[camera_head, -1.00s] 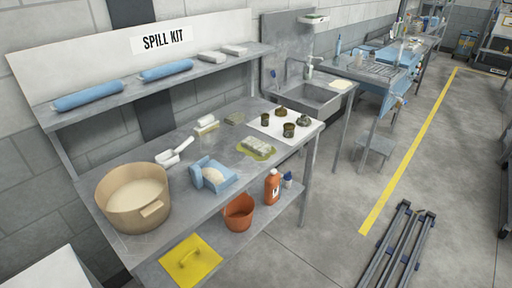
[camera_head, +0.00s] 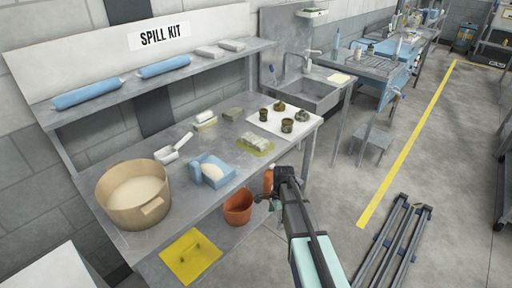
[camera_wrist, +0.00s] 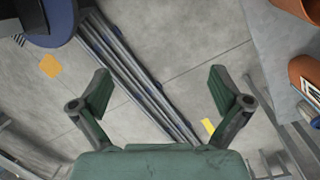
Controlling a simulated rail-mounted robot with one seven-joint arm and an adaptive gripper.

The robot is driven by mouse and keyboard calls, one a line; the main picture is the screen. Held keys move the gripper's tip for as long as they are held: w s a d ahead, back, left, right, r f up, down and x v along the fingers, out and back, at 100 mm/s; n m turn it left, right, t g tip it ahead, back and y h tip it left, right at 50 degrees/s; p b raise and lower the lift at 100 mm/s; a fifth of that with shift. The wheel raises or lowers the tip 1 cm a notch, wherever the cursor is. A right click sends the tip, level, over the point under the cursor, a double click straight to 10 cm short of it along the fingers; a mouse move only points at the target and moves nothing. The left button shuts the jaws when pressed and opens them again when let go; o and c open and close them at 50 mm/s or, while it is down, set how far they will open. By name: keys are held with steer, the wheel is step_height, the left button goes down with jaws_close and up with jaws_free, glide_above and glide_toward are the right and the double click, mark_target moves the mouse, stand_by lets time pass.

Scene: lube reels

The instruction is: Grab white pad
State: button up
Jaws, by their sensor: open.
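Two whitish folded pads lie on the upper shelf under the SPILL KIT sign, a left pad (camera_head: 209,51) and a right pad (camera_head: 232,45). Another pale pad (camera_head: 254,141) lies in a yellow-green puddle on the bench. I cannot tell which one the task calls the white pad. My gripper (camera_head: 279,186) is in front of the bench's front edge, below and right of all of these pads. No pad shows in the wrist view.
Blue rolls (camera_head: 88,95) share the shelf. The bench holds a tan pot (camera_head: 128,212), a white scoop (camera_head: 174,150), a blue box (camera_head: 213,174) and a white mat (camera_head: 268,125) with dark parts. An orange bucket (camera_head: 238,209) stands below.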

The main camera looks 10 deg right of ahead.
steer(key=w+r+m+t, duration=0.1)
steer(key=w+r+m, duration=0.2)
steer(key=w+r, duration=0.3)
steer(key=w+d+r+m+t+b, duration=0.1)
steer(key=w+r+m, duration=0.1)
steer(key=w+r, duration=0.4)
steer(key=w+d+r+m+t+b, duration=0.1)
steer(key=w+r+m, duration=0.2)
steer(key=w+r, duration=0.4)
step_height(320, 180, up, 7)
steer(key=shift+d+r+m+t+y, duration=0.1)
steer(key=shift+m+t+y, duration=0.2)
steer(key=shift+y, duration=0.1)
steer(key=w+a+r+m+t+b, duration=0.25)
steer(key=w+r, duration=0.25)
steer(key=r, duration=0.5)
steer(key=p, duration=0.3)
glide_above(255, 139)
steer(key=s+d, duration=0.2)
steer(key=shift+g+y, duration=0.3)
steer(key=shift+g, duration=0.05)
steer(key=f, duration=1)
steer(key=shift+w+a+f, duration=0.15)
steer(key=shift+a+f, duration=0.05)
steer(key=shift+f, duration=0.1)
steer(key=shift+p+x, duration=1.1)
steer(key=shift+x, duration=1.55)
steer(key=shift+a, duration=0.1)
steer(key=c, duration=1.2)
steer(key=shift+r, duration=0.1)
